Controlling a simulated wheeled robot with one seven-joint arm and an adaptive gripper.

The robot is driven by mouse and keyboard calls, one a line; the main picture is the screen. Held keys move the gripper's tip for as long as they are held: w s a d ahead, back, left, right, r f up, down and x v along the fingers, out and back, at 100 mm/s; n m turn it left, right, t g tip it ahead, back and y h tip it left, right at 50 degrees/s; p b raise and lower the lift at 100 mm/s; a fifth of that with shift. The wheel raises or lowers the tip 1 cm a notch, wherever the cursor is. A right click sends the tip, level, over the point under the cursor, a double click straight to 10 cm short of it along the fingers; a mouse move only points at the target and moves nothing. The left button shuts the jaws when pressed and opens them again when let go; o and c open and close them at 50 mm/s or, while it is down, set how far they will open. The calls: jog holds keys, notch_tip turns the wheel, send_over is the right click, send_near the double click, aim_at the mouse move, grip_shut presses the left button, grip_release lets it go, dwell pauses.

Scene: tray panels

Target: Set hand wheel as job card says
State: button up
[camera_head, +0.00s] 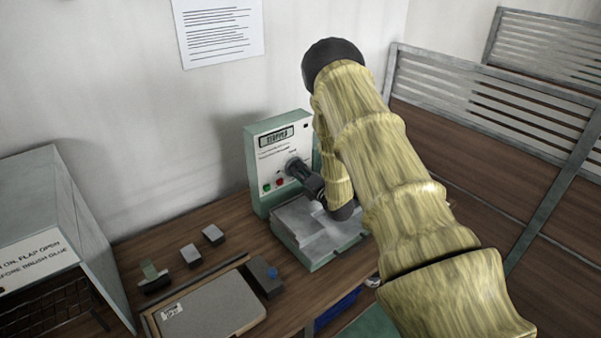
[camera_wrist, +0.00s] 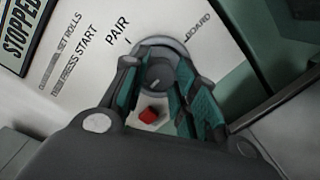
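The dark round hand wheel (camera_wrist: 160,74) sits on the white front panel (camera_wrist: 85,62) of a green-edged machine (camera_head: 262,128). It bears a short pale mark, and the words PAIR and BOARD stand around it. My gripper (camera_wrist: 158,88) reaches the panel with one finger on each side of the wheel; the wheel fills the gap between the tips, so it looks shut on it. In the head view my arm partly covers the gripper (camera_head: 306,178) and the wheel. The display (camera_head: 277,138) reads STOPPED. A small white card (camera_head: 172,311) lies on the grey board, its writing too small to read.
Green and red buttons (camera_head: 273,185) sit beside the wheel; the red one (camera_wrist: 148,115) shows between my fingers. A grey board (camera_head: 215,307) lies in a tray at the front. Small grey blocks (camera_head: 213,235) stand behind it. A printed sheet (camera_head: 218,32) hangs on the wall, unreadable.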

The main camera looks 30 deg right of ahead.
jog(key=shift+c, duration=1.1)
